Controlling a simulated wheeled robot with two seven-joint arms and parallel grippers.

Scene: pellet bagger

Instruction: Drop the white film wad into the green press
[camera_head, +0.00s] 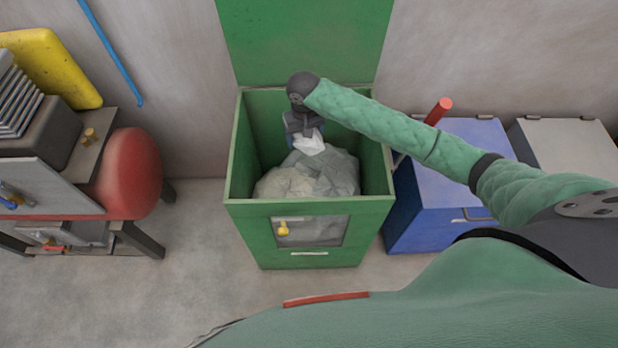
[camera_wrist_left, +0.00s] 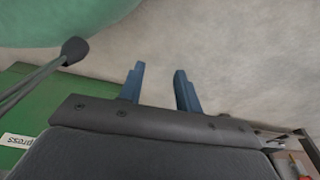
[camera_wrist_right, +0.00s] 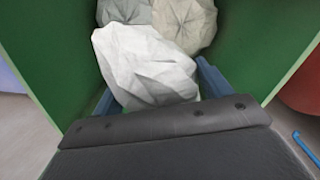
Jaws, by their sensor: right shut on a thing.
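The green press (camera_head: 310,207) stands in the middle of the head view with its lid (camera_head: 305,40) raised. Grey film bundles (camera_head: 325,170) lie inside it. My right gripper (camera_head: 303,136) reaches down into the press opening from above. It is shut on the white film wad (camera_wrist_right: 145,65), which shows between its fingers in the right wrist view and as a small white patch in the head view (camera_head: 309,143). Grey bundles (camera_wrist_right: 185,22) lie beyond the wad. My left gripper (camera_wrist_left: 160,88) is open and empty above the bare floor; it is not in the head view.
A blue bin (camera_head: 430,190) with a red handle (camera_head: 438,111) stands right of the press, with a grey bin (camera_head: 567,150) beyond it. At left is a bench with a red rounded part (camera_head: 128,173) and a yellow block (camera_head: 50,68). The floor in front is clear.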

